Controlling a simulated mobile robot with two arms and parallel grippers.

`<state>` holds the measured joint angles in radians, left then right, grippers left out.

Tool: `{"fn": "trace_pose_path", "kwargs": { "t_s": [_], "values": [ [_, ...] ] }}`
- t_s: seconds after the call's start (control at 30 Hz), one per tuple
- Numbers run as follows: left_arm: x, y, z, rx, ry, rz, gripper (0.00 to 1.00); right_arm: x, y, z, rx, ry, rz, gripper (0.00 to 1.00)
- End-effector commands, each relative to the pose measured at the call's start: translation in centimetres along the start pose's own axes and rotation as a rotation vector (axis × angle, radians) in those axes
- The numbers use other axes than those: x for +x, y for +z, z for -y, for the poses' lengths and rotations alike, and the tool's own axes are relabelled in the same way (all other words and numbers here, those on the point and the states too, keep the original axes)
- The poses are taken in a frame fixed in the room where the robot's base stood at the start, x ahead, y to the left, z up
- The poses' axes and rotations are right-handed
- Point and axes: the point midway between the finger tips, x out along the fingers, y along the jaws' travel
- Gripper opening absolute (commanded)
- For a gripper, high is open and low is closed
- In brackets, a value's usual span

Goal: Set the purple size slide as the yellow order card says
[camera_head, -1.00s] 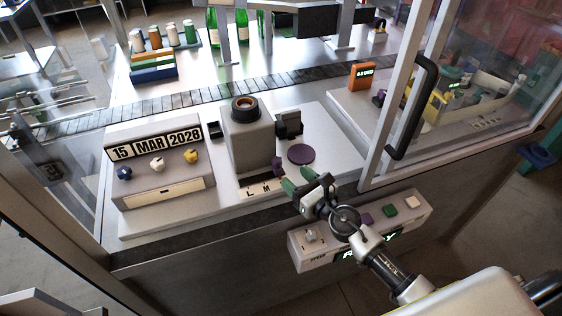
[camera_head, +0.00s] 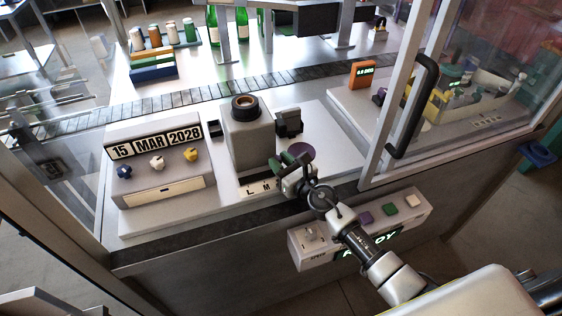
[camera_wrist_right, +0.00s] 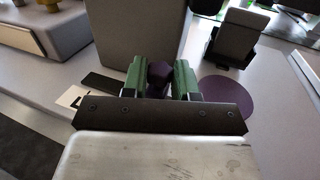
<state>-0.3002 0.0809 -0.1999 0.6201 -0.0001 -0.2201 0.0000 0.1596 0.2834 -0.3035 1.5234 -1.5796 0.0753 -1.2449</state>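The purple size slide shows as a small purple knob (camera_wrist_right: 159,74) in the right wrist view, in front of the grey block. In the head view my gripper largely hides it. My right gripper (camera_head: 288,161) has green fingers, which stand apart on either side of the knob in the wrist view (camera_wrist_right: 160,80). I see no clear closing on it, and contact is hard to judge. A white scale strip (camera_head: 258,189) with the letters L and M lies at the slide; the rest of it is covered. I cannot make out the yellow order card. My left gripper is out of view.
The grey block (camera_head: 246,140) with a round top stands just behind the slide. A purple disc (camera_wrist_right: 228,98) lies to the right of the fingers. A date stand (camera_head: 155,148) is at left. A button box (camera_head: 310,248) hangs in front. A framed glass door (camera_head: 404,110) is at right.

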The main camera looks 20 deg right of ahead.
Motion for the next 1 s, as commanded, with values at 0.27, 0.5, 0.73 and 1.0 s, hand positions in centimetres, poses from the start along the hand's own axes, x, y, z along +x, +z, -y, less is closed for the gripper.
{"fn": "trace_pose_path", "kwargs": {
  "t_s": [0.27,0.5,0.73,1.0],
  "values": [
    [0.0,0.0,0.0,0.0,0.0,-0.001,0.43,0.0,0.0,0.0,0.0,0.0,0.0,0.0],
    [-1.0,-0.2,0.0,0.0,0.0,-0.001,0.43,0.9,0.2,-2.8,0.004,0.001,-0.001,0.0],
    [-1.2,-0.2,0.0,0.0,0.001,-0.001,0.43,1.4,-0.1,-4.3,0.0,-0.001,-0.002,0.0],
    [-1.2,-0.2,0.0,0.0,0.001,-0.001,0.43,1.4,-0.1,-4.3,0.0,0.0,-0.001,0.46]
  ]
}}
